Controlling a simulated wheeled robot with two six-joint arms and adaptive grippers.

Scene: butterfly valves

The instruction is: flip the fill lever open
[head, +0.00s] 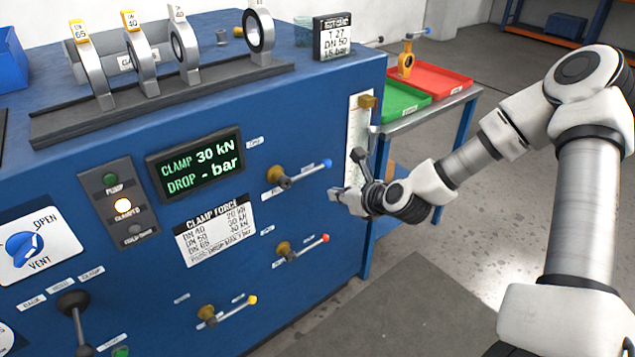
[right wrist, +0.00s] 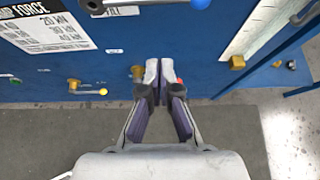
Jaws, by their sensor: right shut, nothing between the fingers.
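Three small levers with brass hubs are on the blue front panel: a blue-tipped one (head: 297,175), a red-tipped one (head: 300,249) and a yellow-tipped one (head: 228,312). All three handles point right, slanting slightly up in the head view. My right gripper (head: 336,192) is shut and empty, just right of and below the blue tip, apart from it. In the right wrist view its closed fingertips (right wrist: 160,72) overlap the red-tipped lever (right wrist: 138,72), hiding most of its handle. My left gripper is out of view.
The display (head: 200,163) reads clamp 30 kN, drop - bar. A black clamp lever (head: 73,302) and a blue open/vent knob (head: 24,246) are at left. A white strip with a brass block (head: 367,101) is at the panel's right edge. A side table holds green and red trays (head: 440,80).

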